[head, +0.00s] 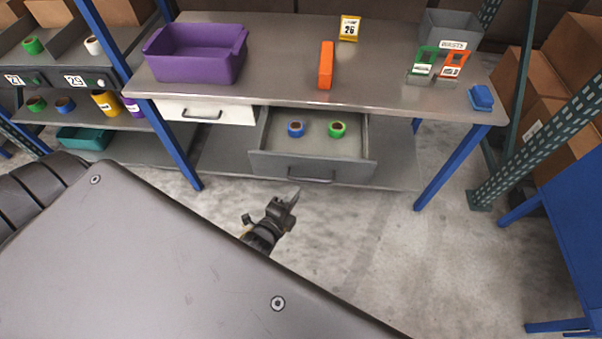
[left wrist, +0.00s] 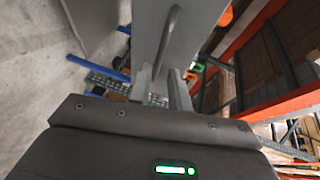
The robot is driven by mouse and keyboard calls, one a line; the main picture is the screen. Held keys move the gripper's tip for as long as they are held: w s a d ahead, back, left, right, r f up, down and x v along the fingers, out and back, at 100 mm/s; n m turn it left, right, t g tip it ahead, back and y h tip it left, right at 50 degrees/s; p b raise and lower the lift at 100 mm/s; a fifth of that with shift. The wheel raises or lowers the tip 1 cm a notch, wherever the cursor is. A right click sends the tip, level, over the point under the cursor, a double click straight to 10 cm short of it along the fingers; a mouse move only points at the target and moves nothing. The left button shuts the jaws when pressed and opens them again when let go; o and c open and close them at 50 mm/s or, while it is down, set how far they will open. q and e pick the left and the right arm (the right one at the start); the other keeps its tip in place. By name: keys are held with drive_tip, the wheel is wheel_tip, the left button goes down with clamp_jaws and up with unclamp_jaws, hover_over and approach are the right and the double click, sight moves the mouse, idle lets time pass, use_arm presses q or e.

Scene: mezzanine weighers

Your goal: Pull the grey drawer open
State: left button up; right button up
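The grey drawer (head: 266,162) stands pulled out below the workbench in the head view, with its inside showing. Its dark bar handle (head: 311,180) is on the front face; the handle also shows in the left wrist view (left wrist: 170,38). A blue roll (head: 296,129) and a green roll (head: 337,129) are inside the drawer. My left gripper (head: 291,197) is just in front of the drawer, below and left of the handle in the head view. In the left wrist view its fingers (left wrist: 160,88) are apart, with the handle beyond and between them. My right gripper is not in view.
A shut white drawer (head: 235,113) is left of the grey one. On the workbench (head: 285,60) are a purple bin (head: 197,55), an orange block (head: 326,66) and a grey waste bin (head: 449,29). Blue legs flank the drawers. The floor (head: 360,240) in front is clear.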

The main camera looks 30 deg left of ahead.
use_arm(q)
drive_tip(key=shift+s+r, duration=0.15)
drive_tip(key=shift+s, duration=0.55)
drive_tip(key=shift+s+r, duration=0.1)
drive_tip(key=shift+s, duration=0.55)
drive_tip(key=s+a+f+n+g, duration=0.2)
drive_tip(key=s+f+n+g, duration=0.15)
drive_tip(key=f, duration=0.55)
drive_tip(key=s+a+f+n+g, duration=0.15)
drive_tip(key=s+f, duration=0.25)
drive_tip(key=f, duration=0.5)
drive_tip(key=s+a+f+n+g, duration=0.1)
drive_tip(key=s+f+n+g, duration=0.25)
drive_tip(key=f, duration=0.55)
drive_tip(key=s+f+n+g, duration=0.3)
drive_tip(key=s+f, duration=0.3)
drive_tip(key=s, duration=0.3)
drive_tip(key=s+a+f+n+g, duration=0.1)
drive_tip(key=s+f+n+g, duration=0.2)
drive_tip(key=s+f, duration=0.3)
drive_tip(key=s, duration=0.4)
drive_tip(key=shift+s+f, duration=0.25)
